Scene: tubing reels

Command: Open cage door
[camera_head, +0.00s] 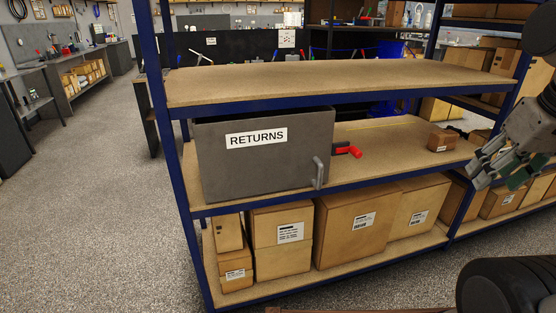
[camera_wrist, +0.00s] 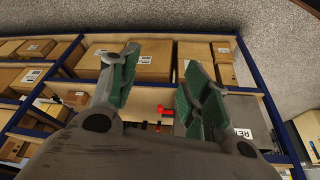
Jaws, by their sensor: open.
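A grey cage (camera_head: 215,175) labelled "RETURNS" stands on the middle shelf at the left. Its flat front, the door (camera_head: 265,170), appears shut. A grey vertical handle (camera_head: 319,173) is at the door's lower right. In the wrist view part of the grey cage (camera_wrist: 252,110) shows at the right, partly hidden behind a finger. My gripper (camera_head: 490,180) is at the right of the head view, well right of the handle and apart from it. In the wrist view my gripper (camera_wrist: 155,80) is open with green pads and nothing between them.
A red-handled tool (camera_head: 350,150) lies just right of the cage, and a small brown box (camera_head: 442,140) lies farther right. Blue posts (camera_head: 172,150) and a shelf board above (camera_head: 340,80) frame the cage. Cardboard boxes (camera_head: 355,225) fill the bottom shelf. Floor at the left (camera_head: 90,200) is clear.

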